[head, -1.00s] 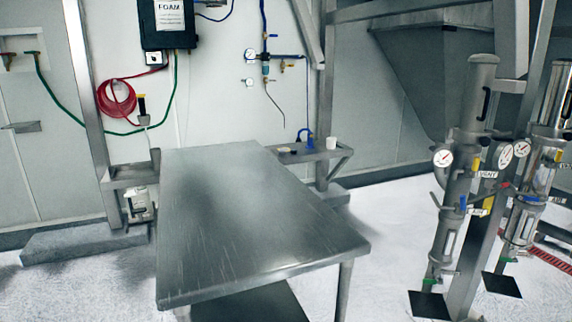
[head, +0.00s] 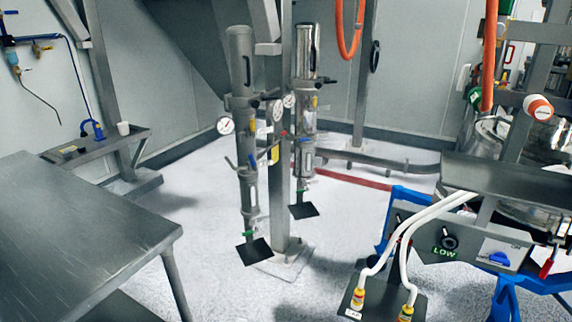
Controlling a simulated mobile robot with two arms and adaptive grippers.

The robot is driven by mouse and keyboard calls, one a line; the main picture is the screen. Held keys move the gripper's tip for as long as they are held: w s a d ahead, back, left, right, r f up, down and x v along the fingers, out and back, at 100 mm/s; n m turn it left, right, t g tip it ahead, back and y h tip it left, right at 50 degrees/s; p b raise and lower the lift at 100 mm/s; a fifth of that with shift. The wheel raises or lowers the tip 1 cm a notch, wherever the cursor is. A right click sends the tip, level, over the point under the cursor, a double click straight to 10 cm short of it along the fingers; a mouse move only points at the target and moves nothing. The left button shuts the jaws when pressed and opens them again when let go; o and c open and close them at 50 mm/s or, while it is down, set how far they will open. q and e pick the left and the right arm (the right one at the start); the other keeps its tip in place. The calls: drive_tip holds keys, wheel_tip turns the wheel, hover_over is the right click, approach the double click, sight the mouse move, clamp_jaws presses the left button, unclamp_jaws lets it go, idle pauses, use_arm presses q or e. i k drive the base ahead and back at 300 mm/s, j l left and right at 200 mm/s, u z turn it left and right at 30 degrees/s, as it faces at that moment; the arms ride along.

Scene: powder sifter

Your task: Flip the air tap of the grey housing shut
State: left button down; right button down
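Two upright housings stand on a shared post: a matt grey housing (head: 241,75) on the left and a shinier metal housing (head: 305,95) on the right. The grey housing has a round white gauge (head: 225,125), a blue handle (head: 253,162) at mid height and a green handle (head: 248,234) near its foot. A yellow piece (head: 273,155) shows beside it by the post. I cannot tell which handle is the air tap, or its position, because the labels are too small. Neither of my grippers is in view.
A steel table (head: 75,235) stands at the lower left. A wall shelf (head: 95,145) holds a white cup (head: 123,128). At the right is a machine with a grey control box (head: 455,240), white hoses (head: 405,245) and a blue frame (head: 505,295). White floor before the housings is mostly clear.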

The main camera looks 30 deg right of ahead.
sight(251, 158)
drive_tip(key=i+l+z, duration=0.1)
drive_tip(key=i+z, duration=0.15)
drive_tip(key=z, duration=0.15)
drive_tip(key=i+z, duration=0.3)
drive_tip(key=z, duration=0.15)
drive_tip(key=i+z, duration=0.25)
drive_tip(key=z, duration=0.15)
drive_tip(key=i+j, duration=0.1)
drive_tip(key=i, duration=0.1)
